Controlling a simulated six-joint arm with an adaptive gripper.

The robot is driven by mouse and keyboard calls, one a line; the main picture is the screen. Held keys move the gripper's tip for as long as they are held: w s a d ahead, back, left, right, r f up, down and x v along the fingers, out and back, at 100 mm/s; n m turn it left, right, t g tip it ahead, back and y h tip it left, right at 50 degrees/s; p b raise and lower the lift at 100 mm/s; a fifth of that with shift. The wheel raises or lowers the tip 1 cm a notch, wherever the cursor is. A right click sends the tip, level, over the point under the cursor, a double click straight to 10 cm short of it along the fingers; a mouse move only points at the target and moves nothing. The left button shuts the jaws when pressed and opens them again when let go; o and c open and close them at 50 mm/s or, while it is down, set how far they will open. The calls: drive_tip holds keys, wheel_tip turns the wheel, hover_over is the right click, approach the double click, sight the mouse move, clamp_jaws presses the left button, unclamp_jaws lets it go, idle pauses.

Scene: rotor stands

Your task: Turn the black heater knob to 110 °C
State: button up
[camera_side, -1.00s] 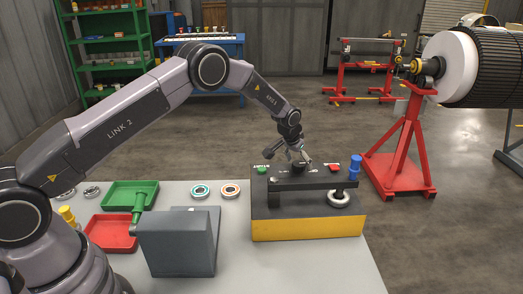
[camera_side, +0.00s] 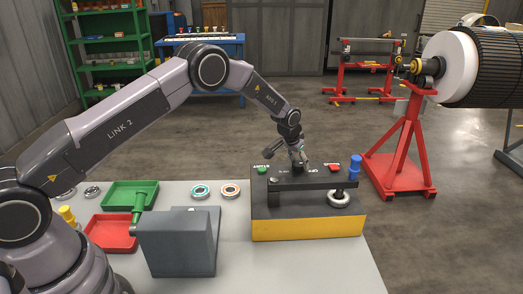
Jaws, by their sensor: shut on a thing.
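The heater (camera_side: 308,226) is a dark box with a yellow lower front, standing at the right of the light table. The black knob (camera_side: 297,170) is on its top face, between a green button (camera_side: 262,170) and a red button (camera_side: 335,169). My gripper (camera_side: 298,164) points down at the knob from above and is shut on it. The fingers hide part of the knob, and the dial marks are too small to read.
A blue-handled post (camera_side: 353,167) and a metal ring (camera_side: 339,198) are at the heater's right end. A grey block (camera_side: 178,243), green tray (camera_side: 131,194), red tray (camera_side: 108,232) and two small rings (camera_side: 215,191) are on the table to the left.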

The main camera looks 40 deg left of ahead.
drive_tip(key=m+h, duration=0.1)
drive_tip(key=m, duration=0.2)
drive_tip(key=shift+a+m+h, duration=0.1)
drive_tip(key=shift+m+h, duration=0.2)
drive_tip(key=shift+m, duration=0.1)
drive_tip(key=m, duration=0.2)
drive_tip(key=m+g+h, duration=0.1)
drive_tip(key=m, duration=0.1)
drive_tip(key=shift+m+h, duration=0.3)
drive_tip(key=m+g, duration=0.1)
drive_tip(key=m, duration=0.1)
drive_tip(key=m+h, duration=0.1)
drive_tip(key=m, duration=0.1)
drive_tip(key=shift+m+g, duration=0.3)
drive_tip(key=shift+g, duration=0.1)
drive_tip(key=shift+w+a+m+g, duration=0.1)
drive_tip(key=shift+m+g, duration=0.6)
drive_tip(key=shift+m, duration=1.2)
drive_tip(key=shift+f, duration=0.1)
drive_tip(key=o, duration=1.1)
drive_tip(key=shift+o, duration=0.2)
